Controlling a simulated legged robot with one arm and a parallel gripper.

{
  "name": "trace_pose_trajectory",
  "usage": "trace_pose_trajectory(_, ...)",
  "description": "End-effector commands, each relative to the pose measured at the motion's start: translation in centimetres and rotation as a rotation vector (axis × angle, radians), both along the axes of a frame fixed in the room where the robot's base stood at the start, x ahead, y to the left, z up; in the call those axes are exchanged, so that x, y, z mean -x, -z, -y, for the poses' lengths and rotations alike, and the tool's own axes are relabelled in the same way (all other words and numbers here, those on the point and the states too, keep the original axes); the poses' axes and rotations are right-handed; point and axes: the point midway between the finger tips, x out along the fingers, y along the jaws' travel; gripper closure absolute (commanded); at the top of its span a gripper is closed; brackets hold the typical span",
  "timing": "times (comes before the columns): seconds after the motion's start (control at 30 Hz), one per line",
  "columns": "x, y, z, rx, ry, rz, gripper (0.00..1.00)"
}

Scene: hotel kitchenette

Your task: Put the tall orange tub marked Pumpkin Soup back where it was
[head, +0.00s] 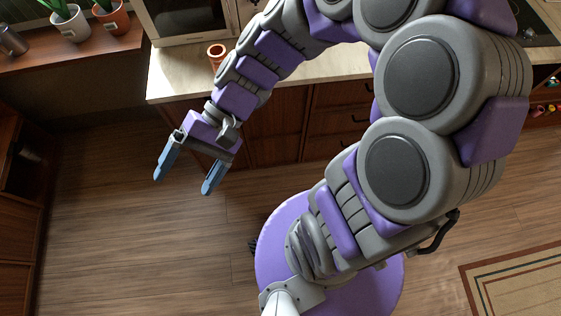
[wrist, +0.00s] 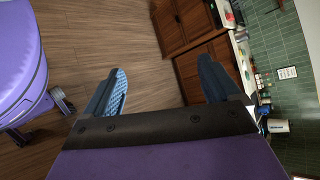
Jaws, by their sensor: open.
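My gripper (head: 183,184) hangs over the wooden floor in front of the counter, its two blue fingers spread apart with nothing between them. The wrist view also shows my gripper (wrist: 162,68) open and empty, with floor and cabinet fronts beyond. An orange-red round object (head: 216,52) with an open-looking top stands on the pale counter (head: 175,75) in the head view, partly hidden by my arm. I cannot read any marking on it, so I cannot tell whether it is the Pumpkin Soup tub. No label reading Pumpkin Soup is legible in either view.
A microwave-like appliance (head: 185,18) stands at the counter's back. Potted plants (head: 70,22) and a grey cup (head: 12,40) sit on a wooden ledge at left. Wooden cabinets (head: 18,220) edge the left side. A rug (head: 515,285) lies lower right. The floor (head: 130,250) between is clear.

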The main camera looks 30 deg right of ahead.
Motion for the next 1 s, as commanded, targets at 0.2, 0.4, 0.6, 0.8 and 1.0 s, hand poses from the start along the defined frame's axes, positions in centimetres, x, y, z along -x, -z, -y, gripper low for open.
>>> trace_pose_trajectory(0.2,4.5,2.0,6.1,0.348,-0.154,0.176,0.1)
trace_pose_trajectory(0.4,6.6,2.3,13.1,0.66,-0.215,0.305,0.1)
trace_pose_trajectory(0.6,7.4,1.5,17.9,0.853,-0.221,0.37,0.1)
trace_pose_trajectory(0.8,7.7,1.2,19.0,0.9,-0.219,0.384,0.1)
trace_pose_trajectory(1.0,7.7,1.3,18.9,0.898,-0.221,0.382,0.1)
